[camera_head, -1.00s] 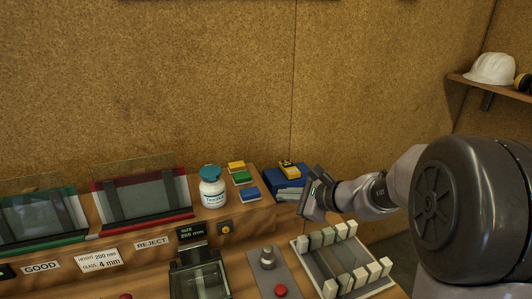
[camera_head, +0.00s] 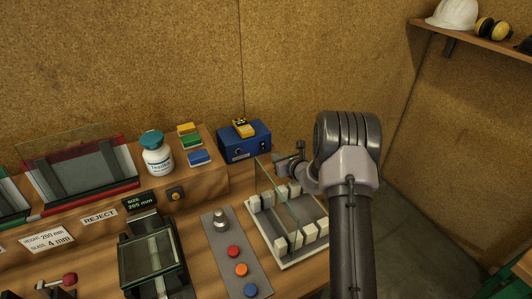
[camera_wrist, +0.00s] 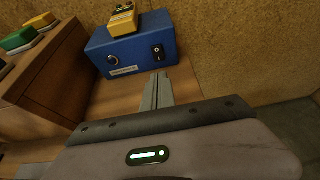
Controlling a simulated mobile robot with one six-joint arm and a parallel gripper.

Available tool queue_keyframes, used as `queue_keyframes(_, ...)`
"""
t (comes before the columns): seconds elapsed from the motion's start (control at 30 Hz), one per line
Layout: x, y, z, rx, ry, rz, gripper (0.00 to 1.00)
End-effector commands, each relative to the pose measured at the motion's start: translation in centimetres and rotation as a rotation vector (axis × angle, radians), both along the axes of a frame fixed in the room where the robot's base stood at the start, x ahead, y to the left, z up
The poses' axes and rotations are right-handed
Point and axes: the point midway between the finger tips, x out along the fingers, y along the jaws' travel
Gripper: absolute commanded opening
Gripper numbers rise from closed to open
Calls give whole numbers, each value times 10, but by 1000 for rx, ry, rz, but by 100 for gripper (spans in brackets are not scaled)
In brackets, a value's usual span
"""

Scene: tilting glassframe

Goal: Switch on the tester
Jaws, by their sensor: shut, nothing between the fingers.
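The tester appears as a blue box (camera_head: 244,143) at the back of the bench, right of the wooden shelf. I cannot tell which way the rocker is set. A yellow device (camera_wrist: 122,20) lies on top of it. My gripper (camera_wrist: 162,77) is shut and empty, its fingertips just in front of and below the rocker. In the head view my gripper (camera_head: 280,160) is just right of the box.
A rack with white blocks (camera_head: 288,262) and an upright glass pane (camera_head: 275,195) stands below my gripper. A button panel (camera_head: 228,240) is to its left. A white bottle (camera_head: 157,158) and coloured blocks (camera_head: 190,142) stand on the wooden shelf (camera_head: 205,182).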

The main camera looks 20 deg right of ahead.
Motion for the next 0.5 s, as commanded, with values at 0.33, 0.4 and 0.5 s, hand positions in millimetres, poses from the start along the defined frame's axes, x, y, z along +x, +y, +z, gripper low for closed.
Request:
queue_keyframes(0.33, 60, 3, -30, 0, -1, 2, 0)
queue_keyframes(0.4, 70, 4, -33, 0, -1, 2, 0)
queue_keyframes(0.5, 80, 4, -37, -1, -1, 3, 0)
